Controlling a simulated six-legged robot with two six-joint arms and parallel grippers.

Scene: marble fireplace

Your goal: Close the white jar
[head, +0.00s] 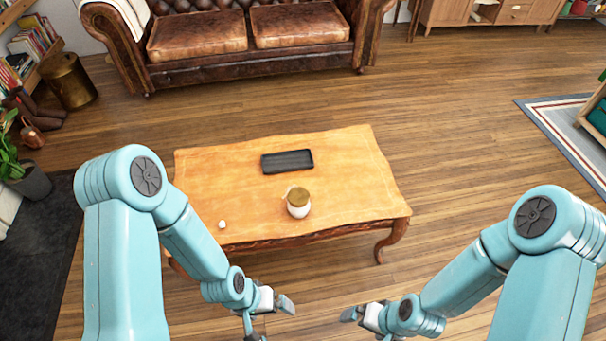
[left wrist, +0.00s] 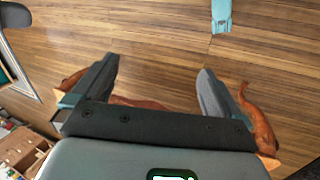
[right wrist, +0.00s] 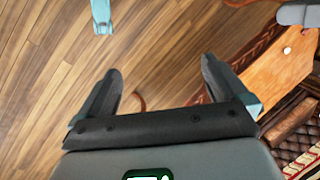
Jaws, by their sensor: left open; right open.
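The white jar (head: 298,208) stands upright on the wooden coffee table (head: 350,184), near its front edge. A brownish-gold round top (head: 299,194) shows on it, with a thin pale shape at its left side; I cannot tell whether this is a lid or the jar's open mouth. A small white round object (head: 222,224) lies at the table's front left; it also shows in the right wrist view (right wrist: 287,50). My left gripper (head: 271,320) is open and empty, in front of the table. My right gripper (head: 366,325) is open and empty, to its right, also apart from the table.
A black tray (head: 287,161) lies on the table behind the jar. A brown leather sofa (head: 250,45) stands behind the table. A potted plant (head: 28,180) is at the left. Wooden floor (head: 460,150) is clear to the right of the table, up to a rug (head: 565,125).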

